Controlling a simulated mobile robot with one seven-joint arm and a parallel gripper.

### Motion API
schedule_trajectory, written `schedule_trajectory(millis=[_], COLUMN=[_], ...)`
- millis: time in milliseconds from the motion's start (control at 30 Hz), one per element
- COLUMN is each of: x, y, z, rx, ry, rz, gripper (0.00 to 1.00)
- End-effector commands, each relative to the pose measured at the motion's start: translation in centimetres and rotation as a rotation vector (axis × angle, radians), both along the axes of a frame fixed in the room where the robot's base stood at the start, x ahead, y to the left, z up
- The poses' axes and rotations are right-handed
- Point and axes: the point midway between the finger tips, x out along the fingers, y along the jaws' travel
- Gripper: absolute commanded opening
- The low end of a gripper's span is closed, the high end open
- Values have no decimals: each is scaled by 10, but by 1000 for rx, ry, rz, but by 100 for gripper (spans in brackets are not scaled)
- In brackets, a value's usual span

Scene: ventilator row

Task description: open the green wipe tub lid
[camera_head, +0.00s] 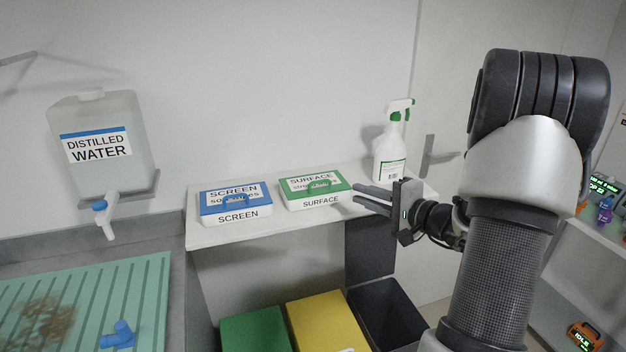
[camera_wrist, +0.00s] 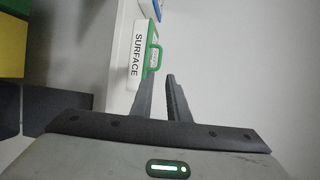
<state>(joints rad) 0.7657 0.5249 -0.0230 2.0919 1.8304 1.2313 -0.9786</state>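The green wipe tub (camera_head: 318,202) is a white box with a green lid (camera_head: 340,182), labelled SURFACE, on a white shelf. Its lid lies flat and shut, with a green raised handle (camera_head: 319,187) on top. In the wrist view the tub (camera_wrist: 137,55) and its green handle (camera_wrist: 153,55) lie just ahead of the fingertips. My gripper (camera_head: 357,194) is to the right of the tub, pointing left toward it. Its two fingers are apart, with nothing seen between them; the wrist view shows the gap (camera_wrist: 160,78) too.
A blue-lidded SCREEN tub (camera_head: 237,213) stands left of the green one. A white spray bottle (camera_head: 390,150) stands behind my gripper on the shelf (camera_head: 262,233). Green (camera_head: 255,332) and yellow (camera_head: 332,318) bins and a dark bin (camera_head: 385,305) are below. A distilled water container (camera_head: 98,150) hangs at left.

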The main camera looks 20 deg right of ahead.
Motion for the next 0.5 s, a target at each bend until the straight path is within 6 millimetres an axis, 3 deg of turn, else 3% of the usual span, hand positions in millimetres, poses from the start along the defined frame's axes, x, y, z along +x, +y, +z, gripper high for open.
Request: schedule_trajectory(millis=[500], x=[101], y=[45], z=[-19], rx=[2], ry=[4], rz=[5], gripper=[15])
